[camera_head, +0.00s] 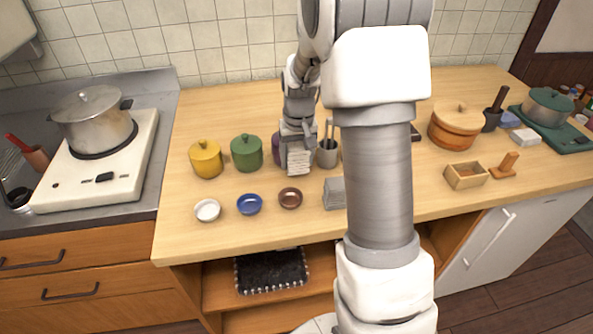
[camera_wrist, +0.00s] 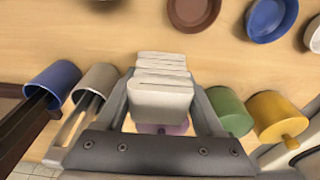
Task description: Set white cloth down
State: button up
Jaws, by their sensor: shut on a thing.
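The white cloth (camera_wrist: 160,88) is a folded, layered stack between the two fingers of my gripper (camera_wrist: 163,100) in the wrist view. My gripper is shut on it. In the head view my gripper (camera_head: 298,150) points down over the wooden counter (camera_head: 225,228), with the white cloth (camera_head: 299,162) at its tip, behind the brown dish (camera_head: 290,198). I cannot tell from these views whether the cloth touches the counter. A grey folded stack (camera_head: 334,193) lies to the right of the cloth, partly hidden by my arm.
A yellow pot (camera_head: 206,159), green pot (camera_head: 246,152) and partly hidden purple pot stand left of my gripper. A grey cup (camera_head: 327,153) with utensils stands close on its right. White (camera_head: 207,210) and blue (camera_head: 249,204) dishes sit in front. Bare counter lies around the dishes.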

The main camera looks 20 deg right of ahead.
aim_at(297, 171)
jog(key=shift+a+f, duration=0.1)
jog(key=shift+f, duration=1.9)
jog(key=shift+f+b, duration=0.1)
jog(key=shift+b, duration=0.25)
jog(key=o, duration=1.3)
jog(key=shift+f, duration=0.1)
